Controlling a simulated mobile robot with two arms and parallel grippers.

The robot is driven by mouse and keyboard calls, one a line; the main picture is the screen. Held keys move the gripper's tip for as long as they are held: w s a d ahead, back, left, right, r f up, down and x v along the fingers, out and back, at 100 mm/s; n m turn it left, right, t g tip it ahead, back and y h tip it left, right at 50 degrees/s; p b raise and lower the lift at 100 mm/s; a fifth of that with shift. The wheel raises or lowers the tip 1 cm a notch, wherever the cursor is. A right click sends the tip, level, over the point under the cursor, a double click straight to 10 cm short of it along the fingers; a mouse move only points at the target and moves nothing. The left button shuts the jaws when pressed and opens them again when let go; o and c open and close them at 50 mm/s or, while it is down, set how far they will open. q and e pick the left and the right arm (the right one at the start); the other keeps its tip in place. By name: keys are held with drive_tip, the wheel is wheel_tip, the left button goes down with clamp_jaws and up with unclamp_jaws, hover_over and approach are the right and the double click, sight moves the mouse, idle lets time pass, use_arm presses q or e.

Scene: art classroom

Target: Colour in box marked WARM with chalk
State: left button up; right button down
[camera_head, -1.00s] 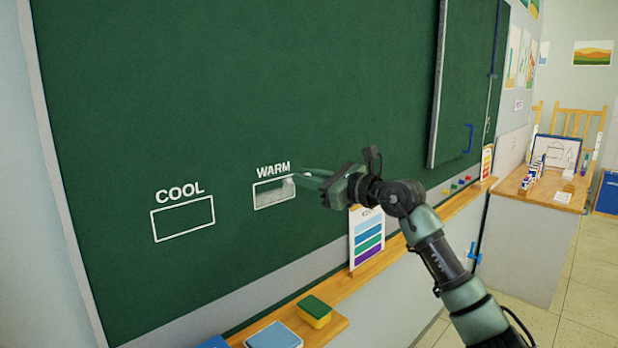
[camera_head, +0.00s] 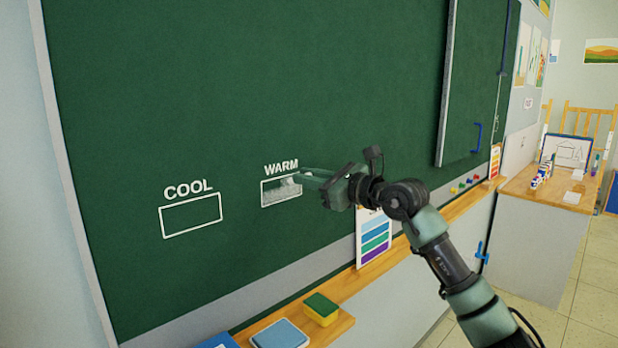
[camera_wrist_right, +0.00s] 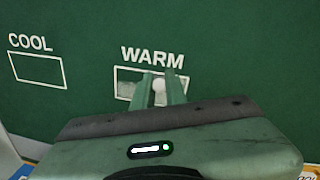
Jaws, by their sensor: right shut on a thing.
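The box marked WARM (camera_head: 270,201) is a white outline on the green chalkboard (camera_head: 250,90). Its lower part carries a pale chalk fill, while a strip along its upper left is still green. My right gripper (camera_head: 299,176) reaches in from the right and is shut on a white chalk (camera_head: 289,181), which shows over the box's upper right part. In the right wrist view, the right gripper's fingers (camera_wrist_right: 160,82) hide part of the WARM box (camera_wrist_right: 125,91), and pale fill shows left of them. Whether the chalk touches the board is hard to tell. My left gripper is not in view.
An empty box marked COOL (camera_head: 191,216) is to the left. Below, a wooden ledge (camera_head: 340,290) holds a green-and-yellow sponge (camera_head: 321,309), a blue pad (camera_head: 279,334) and a striped colour card (camera_head: 374,240). A sliding board panel (camera_head: 455,100) stands out at right.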

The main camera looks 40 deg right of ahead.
drive_tip(key=shift+a, duration=0.6)
drive_tip(key=shift+s+a, duration=0.1)
drive_tip(key=shift+a, duration=0.8)
drive_tip(key=shift+a, duration=0.1)
drive_tip(key=shift+a, duration=0.7)
drive_tip(key=shift+s+a, duration=0.15)
drive_tip(key=shift+a, duration=0.7)
drive_tip(key=shift+a, duration=0.15)
